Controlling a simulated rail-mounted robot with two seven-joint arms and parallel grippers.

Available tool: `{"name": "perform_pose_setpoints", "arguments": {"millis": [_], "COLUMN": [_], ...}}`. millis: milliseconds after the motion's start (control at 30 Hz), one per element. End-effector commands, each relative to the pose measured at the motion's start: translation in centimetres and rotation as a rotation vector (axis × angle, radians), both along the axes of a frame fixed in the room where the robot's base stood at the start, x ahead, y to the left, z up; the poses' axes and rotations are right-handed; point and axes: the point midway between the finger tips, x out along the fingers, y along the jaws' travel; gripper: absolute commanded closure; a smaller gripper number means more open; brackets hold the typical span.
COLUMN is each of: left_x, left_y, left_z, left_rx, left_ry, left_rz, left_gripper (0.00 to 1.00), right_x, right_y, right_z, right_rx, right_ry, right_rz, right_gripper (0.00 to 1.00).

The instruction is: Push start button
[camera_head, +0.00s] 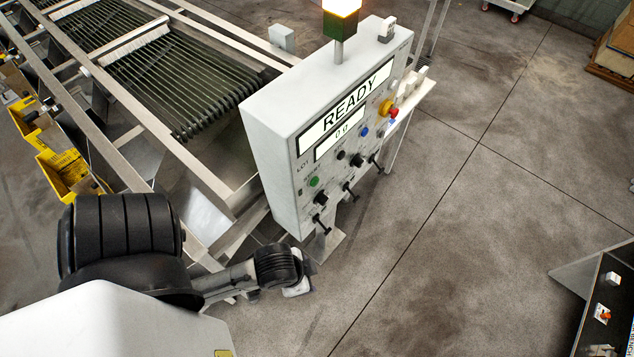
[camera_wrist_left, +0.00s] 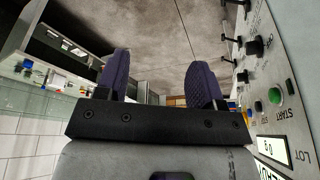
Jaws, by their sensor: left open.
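The green start button (camera_head: 314,182) is at the lower left of the control box's slanted front face. In the left wrist view the same green start button (camera_wrist_left: 275,96) shows at the right, beside the label START. The control box (camera_head: 262,135) has a display reading READY and a smaller one below it. My left gripper (camera_wrist_left: 160,75) is open and empty, its two dark ribbed fingers apart. The button is to the right of the fingers in that view, with a gap between. In the head view my left arm reaches in below the box; its fingers are hard to make out. My right gripper is not in view.
Black knobs (camera_head: 320,198) and levers sit near the button, with a blue button (camera_head: 365,132) and a red-yellow emergency stop (camera_head: 386,108) farther right. The roller conveyor (camera_head: 190,85) and yellow bins (camera_head: 65,172) are at the left. Open floor lies to the right.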

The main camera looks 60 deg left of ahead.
Motion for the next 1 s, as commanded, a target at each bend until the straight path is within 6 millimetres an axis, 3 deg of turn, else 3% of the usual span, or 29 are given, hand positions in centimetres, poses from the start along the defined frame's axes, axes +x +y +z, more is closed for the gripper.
{"name": "perform_pose_setpoints", "arguments": {"millis": [67,633,1000], "left_x": [0.00,0.00,0.00], "left_y": [0.00,0.00,0.00], "left_z": [0.00,-0.01,-0.01], "left_rx": [0.000,0.000,0.000], "left_ry": [0.000,0.000,0.000], "left_rz": [0.000,0.000,0.000], "left_gripper": [0.46,1.00,1.00], "right_x": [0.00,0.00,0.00], "right_y": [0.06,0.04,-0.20], "right_z": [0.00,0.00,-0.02], "right_rx": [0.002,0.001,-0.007], "right_ry": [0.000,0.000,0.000], "right_rz": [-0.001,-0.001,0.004], "right_gripper": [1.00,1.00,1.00]}}
